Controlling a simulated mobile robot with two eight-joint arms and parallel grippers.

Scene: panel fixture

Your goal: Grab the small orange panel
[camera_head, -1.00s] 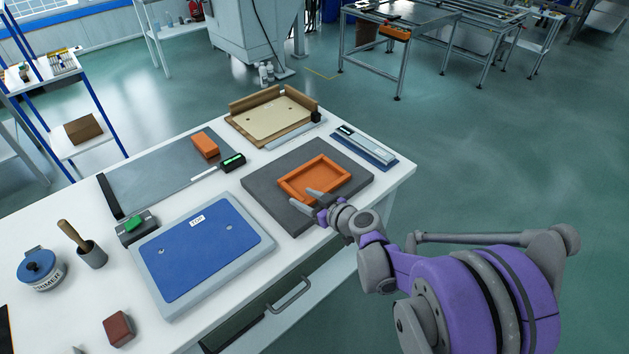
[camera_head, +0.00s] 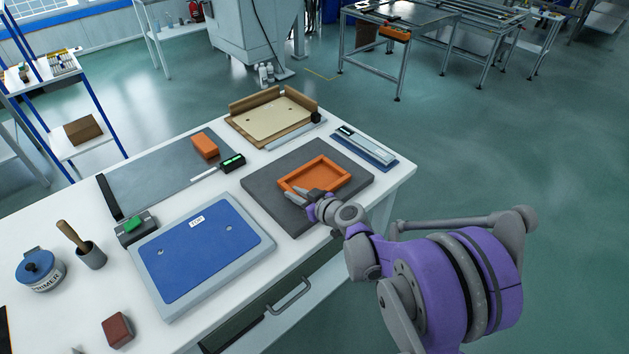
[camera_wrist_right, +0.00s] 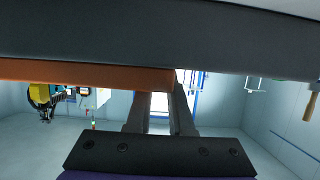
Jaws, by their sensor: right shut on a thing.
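The small orange panel (camera_head: 321,174) is a shallow rectangular tray with a raised rim. It lies on the dark grey mat (camera_head: 265,190) near the right end of the white table. My right gripper (camera_head: 307,197) is at the panel's near edge, shut on its rim. In the right wrist view the panel's orange edge (camera_wrist_right: 85,72) runs along under the dark mat (camera_wrist_right: 150,35) and ends at the fingers (camera_wrist_right: 160,115). The exact finger contact is partly hidden. My left gripper is not in view.
A blue panel on a grey base (camera_head: 205,250) lies to the left of the mat. A beige panel in a wooden frame (camera_head: 272,118) and a blue-based tool tray (camera_head: 362,150) lie beyond it. An orange block (camera_head: 205,146) rests farther left. The floor at right is clear.

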